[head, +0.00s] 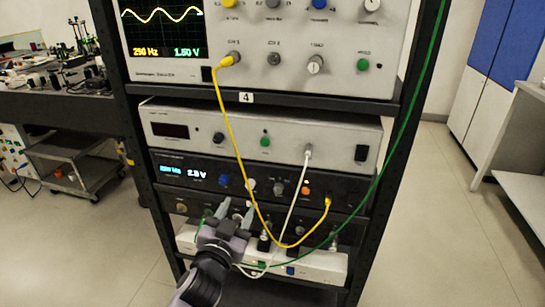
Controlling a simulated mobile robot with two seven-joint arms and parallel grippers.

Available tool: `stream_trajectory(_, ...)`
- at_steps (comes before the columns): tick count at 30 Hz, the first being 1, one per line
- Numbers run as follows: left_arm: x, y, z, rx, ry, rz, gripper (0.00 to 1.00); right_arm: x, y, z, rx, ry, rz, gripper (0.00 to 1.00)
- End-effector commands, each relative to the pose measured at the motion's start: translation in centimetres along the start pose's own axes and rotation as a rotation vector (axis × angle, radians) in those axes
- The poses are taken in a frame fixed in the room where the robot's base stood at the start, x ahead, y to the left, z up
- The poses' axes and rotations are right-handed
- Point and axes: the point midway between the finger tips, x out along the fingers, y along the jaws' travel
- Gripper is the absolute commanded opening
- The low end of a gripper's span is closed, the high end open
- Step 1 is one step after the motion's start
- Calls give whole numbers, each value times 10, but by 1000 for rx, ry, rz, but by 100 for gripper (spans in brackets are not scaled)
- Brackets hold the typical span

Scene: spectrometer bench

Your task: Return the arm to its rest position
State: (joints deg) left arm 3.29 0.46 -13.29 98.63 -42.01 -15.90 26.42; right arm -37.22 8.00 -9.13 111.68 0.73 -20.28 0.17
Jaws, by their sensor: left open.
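My left arm comes in from the bottom of the head view. Its gripper (236,211) is open, with two grey fingertips apart, in front of the lower part of the instrument rack (133,150). I see nothing held between the fingers. I cannot tell whether the fingertips touch the panel behind them. The gripper hides part of the lowest units. My right gripper is not in view.
A yellow cable (241,150) hangs from the top instrument (300,50) to a lower unit. A white cable (293,205) and a green cable (408,120) also run across the rack front. A cart (75,170) stands left. The floor at right is clear.

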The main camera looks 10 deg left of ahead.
Motion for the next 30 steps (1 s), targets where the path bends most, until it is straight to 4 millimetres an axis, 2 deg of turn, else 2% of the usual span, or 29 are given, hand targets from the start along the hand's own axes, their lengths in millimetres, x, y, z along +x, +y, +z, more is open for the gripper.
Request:
stream_trajectory(2,-5,1,8,-4,-19,5,49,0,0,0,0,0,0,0)
stream_trajectory(5,-24,4,33,-22,-78,24,49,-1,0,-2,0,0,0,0)
stream_trajectory(8,-57,9,71,-51,-174,57,49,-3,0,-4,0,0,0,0)
stream_trajectory(12,-118,17,122,-101,-327,114,49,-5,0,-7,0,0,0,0)
stream_trajectory(15,-163,23,150,-137,-427,155,49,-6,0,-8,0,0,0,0)
stream_trajectory(18,-202,28,168,-168,-508,191,49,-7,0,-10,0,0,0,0)
stream_trajectory(21,-231,31,180,-191,-566,218,49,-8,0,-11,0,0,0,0)
stream_trajectory(25,-251,34,186,-210,-604,236,49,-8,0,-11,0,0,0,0)
stream_trajectory(30,-254,34,187,-215,-611,241,49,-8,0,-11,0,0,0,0)
